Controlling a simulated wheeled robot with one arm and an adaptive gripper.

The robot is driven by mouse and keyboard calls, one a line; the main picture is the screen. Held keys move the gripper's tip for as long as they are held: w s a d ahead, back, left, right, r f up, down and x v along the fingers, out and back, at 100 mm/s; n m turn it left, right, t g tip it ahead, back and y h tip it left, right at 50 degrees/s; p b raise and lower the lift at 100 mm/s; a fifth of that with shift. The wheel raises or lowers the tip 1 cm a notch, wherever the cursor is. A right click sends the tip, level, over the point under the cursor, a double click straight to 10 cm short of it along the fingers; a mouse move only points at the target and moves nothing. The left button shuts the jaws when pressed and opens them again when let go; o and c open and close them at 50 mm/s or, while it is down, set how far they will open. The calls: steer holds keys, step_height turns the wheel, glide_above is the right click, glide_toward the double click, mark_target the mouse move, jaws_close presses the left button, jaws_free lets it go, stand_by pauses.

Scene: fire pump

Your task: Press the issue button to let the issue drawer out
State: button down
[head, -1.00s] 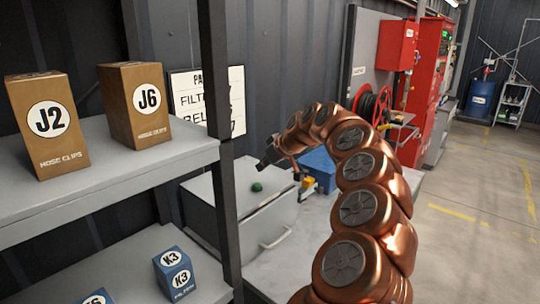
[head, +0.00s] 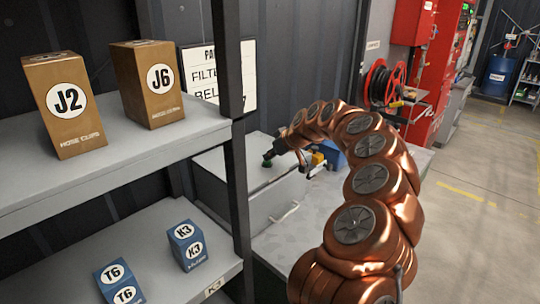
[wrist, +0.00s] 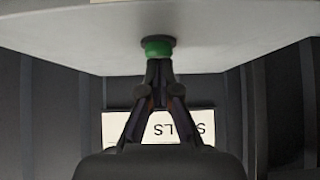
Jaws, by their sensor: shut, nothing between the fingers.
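The green issue button (head: 267,164) sits on the flat top of a grey cabinet (head: 262,200) with a handle on its front. In the wrist view the green button (wrist: 158,48) stands on the pale surface, on a dark base ring. My gripper (head: 270,156) is shut and empty, with its fingertips right at the button. In the wrist view the shut fingertips (wrist: 158,66) meet the button's end; they look to be touching it, but how far it is pressed I cannot tell. The drawer front looks closed, with its handle (head: 285,212) in view.
A shelf post (head: 237,170) stands close left of the cabinet. A blue bin (head: 334,155) and a hose reel (head: 382,84) lie beyond my arm.

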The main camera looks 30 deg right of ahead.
steer(key=shift+f+b, duration=0.95)
steer(key=shift+b, duration=0.5)
steer(key=shift+s+f, duration=0.1)
steer(key=shift+f, duration=0.1)
steer(key=shift+a+f, duration=0.1)
steer(key=shift+f, duration=0.1)
steer(key=shift+r+b, duration=0.1)
steer(key=shift+b, duration=0.2)
steer(key=r, duration=0.5)
steer(key=shift+s+d, duration=0.15)
steer(key=shift+d, duration=0.05)
steer(key=b+v, duration=0.3)
steer(key=v, duration=0.6)
steer(key=shift+r, duration=0.45)
steer(key=shift+s, duration=0.15)
